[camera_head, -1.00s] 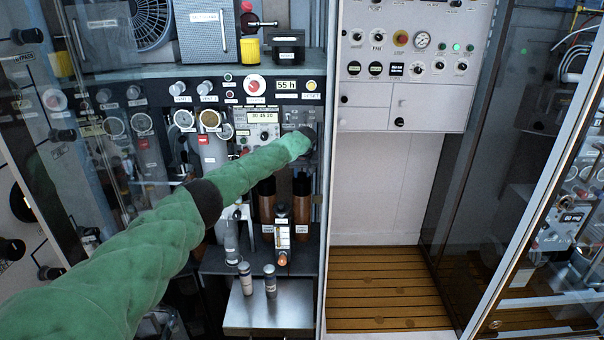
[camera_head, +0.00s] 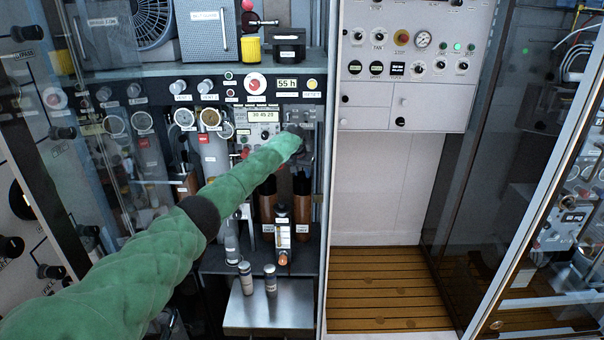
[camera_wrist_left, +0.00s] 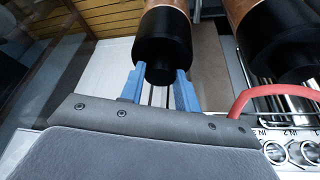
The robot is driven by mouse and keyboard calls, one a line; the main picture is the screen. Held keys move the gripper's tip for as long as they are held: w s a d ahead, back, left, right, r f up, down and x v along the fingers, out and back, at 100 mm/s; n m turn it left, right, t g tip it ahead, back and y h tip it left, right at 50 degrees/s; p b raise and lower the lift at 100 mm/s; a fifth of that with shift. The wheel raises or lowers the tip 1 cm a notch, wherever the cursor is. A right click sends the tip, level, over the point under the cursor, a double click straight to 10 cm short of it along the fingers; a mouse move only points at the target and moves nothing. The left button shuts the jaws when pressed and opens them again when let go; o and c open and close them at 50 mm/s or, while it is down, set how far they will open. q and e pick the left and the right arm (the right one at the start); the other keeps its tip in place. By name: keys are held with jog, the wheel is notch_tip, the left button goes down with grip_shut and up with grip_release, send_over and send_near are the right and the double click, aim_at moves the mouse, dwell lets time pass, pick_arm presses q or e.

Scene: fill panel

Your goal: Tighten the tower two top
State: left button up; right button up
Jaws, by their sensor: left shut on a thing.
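Two copper-brown towers with black tops stand side by side in the left cabinet, a left one (camera_head: 267,205) and a right one (camera_head: 302,203). My left gripper (camera_head: 302,165) is at the top of the right tower, at the end of my green-sleeved arm. In the left wrist view its blue fingers (camera_wrist_left: 160,88) are shut on that tower's black top (camera_wrist_left: 162,55), one on each side. The other tower's black top (camera_wrist_left: 285,45) is beside it, apart from the fingers. My right gripper is not in view.
Gauges (camera_head: 210,117) and a display panel (camera_head: 262,116) are close to my left arm. A red hose (camera_wrist_left: 270,95) curves near the gripper. Two small vials (camera_head: 258,280) stand on a metal shelf (camera_head: 270,315) below. The space above the wooden floor (camera_head: 385,285) is clear.

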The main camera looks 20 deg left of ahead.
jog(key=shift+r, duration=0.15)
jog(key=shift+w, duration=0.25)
pick_arm(q)
jog(key=o, duration=0.8)
jog(key=shift+o, duration=0.9)
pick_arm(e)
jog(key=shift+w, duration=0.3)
pick_arm(q)
jog(key=shift+r, duration=0.15)
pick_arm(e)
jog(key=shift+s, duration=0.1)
pick_arm(q)
jog(key=shift+s+r, duration=0.15)
jog(key=shift+r, duration=0.15)
jog(key=b+v, duration=0.2)
jog(key=v, duration=0.5)
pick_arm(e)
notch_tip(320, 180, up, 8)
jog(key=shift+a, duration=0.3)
pick_arm(q)
jog(key=shift+a+f, duration=0.1)
